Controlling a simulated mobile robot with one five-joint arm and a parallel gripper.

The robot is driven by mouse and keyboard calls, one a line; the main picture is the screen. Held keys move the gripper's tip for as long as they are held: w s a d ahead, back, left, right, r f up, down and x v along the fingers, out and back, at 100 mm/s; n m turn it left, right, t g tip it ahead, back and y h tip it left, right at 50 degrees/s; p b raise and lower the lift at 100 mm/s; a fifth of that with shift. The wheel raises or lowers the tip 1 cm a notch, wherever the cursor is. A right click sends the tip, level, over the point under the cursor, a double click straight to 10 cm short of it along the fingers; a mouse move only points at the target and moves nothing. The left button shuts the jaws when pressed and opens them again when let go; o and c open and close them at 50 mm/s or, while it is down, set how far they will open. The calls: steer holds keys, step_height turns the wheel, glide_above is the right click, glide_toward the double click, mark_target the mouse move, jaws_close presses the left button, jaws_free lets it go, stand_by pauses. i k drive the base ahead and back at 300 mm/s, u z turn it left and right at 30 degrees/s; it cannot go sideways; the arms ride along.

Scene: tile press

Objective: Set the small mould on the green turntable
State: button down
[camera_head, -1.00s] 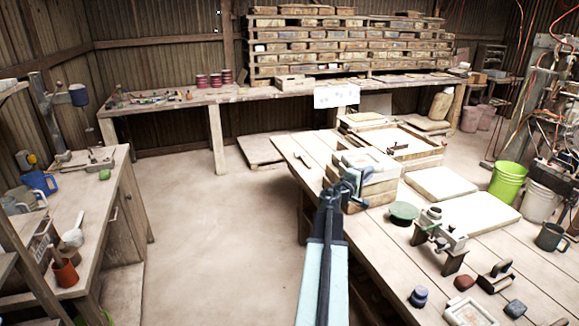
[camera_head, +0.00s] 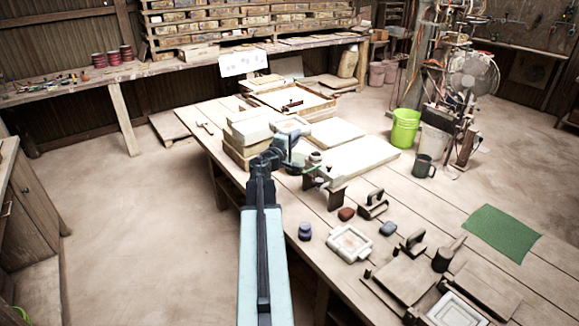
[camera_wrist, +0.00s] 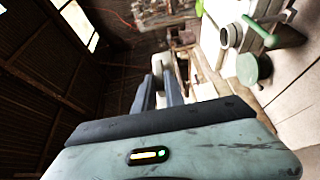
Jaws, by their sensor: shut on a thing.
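My gripper (camera_head: 287,143) is shut on the small mould (camera_head: 293,125), a pale square piece held in the air to the right of the stacked blocks. In the wrist view, my fingers (camera_wrist: 167,82) point away from the camera, with a pale part of the mould (camera_wrist: 158,64) at their tips. The green turntable (camera_head: 294,169) is a round disc on the table, partly hidden behind my gripper; it also shows in the wrist view (camera_wrist: 253,69), off to the right of the fingers. The mould is apart from it; the exact height between them is unclear.
Stacked blocks (camera_head: 243,152) stand left of the turntable, and a small clamped press (camera_head: 324,178) stands close on its right. Pale slabs (camera_head: 362,156) lie behind. A white tile mould (camera_head: 349,243), stampers and a green mat (camera_head: 502,233) lie nearer and right.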

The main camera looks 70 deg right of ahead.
mark_target(295, 159)
steer(key=z, duration=0.4)
steer(key=i, duration=1.15)
